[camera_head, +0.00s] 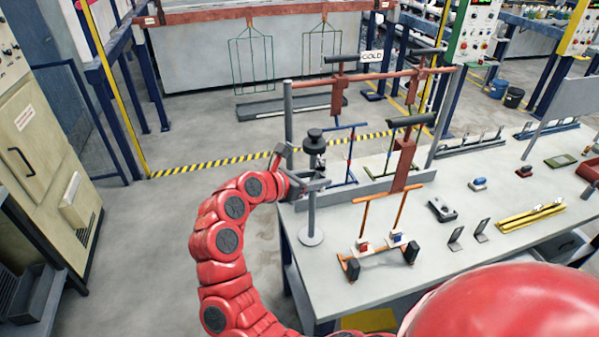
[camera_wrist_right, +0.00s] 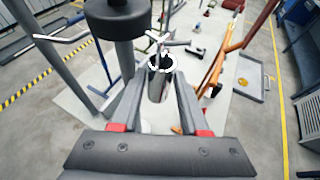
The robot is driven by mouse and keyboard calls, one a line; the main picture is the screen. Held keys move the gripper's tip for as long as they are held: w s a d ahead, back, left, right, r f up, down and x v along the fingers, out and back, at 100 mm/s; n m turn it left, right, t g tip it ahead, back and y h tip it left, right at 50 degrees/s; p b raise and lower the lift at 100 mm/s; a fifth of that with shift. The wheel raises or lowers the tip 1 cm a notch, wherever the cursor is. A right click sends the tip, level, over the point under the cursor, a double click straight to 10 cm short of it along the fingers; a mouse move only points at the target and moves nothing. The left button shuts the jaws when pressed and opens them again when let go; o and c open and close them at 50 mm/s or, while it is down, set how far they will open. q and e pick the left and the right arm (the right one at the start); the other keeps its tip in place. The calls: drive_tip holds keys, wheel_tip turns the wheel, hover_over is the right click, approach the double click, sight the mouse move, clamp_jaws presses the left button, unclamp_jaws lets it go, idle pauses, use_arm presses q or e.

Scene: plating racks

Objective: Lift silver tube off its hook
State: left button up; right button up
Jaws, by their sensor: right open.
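The silver tube (camera_wrist_right: 156,90) shows in the right wrist view as a short shiny cylinder with a dark open top. A pale thin piece, seemingly the hook (camera_wrist_right: 160,42), lies across just above the opening. My right gripper (camera_head: 318,183) is at the stand with the black knob (camera_head: 314,135). In the right wrist view my right gripper (camera_wrist_right: 158,88) is open, with one finger on each side of the tube. I cannot tell whether the fingers touch it. In the head view the tube is hard to make out beside the stand. My left gripper is not in view.
The stand's round base (camera_head: 311,238) rests on the grey table (camera_head: 400,285) near its left edge. An orange rack (camera_head: 382,225) with black feet stands to the right. A red crossbar (camera_head: 370,77) with a GOLD sign spans posts behind. Floor left of the table is clear.

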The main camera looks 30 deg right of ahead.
drive_tip(key=shift+x, duration=1)
clamp_jaws()
drive_tip(key=shift+c, duration=1)
unclamp_jaws()
clamp_jaws()
drive_tip(key=shift+s+r, duration=0.2)
drive_tip(key=shift+r, duration=0.3)
drive_tip(key=shift+s+a+r, duration=0.1)
drive_tip(key=shift+s, duration=0.05)
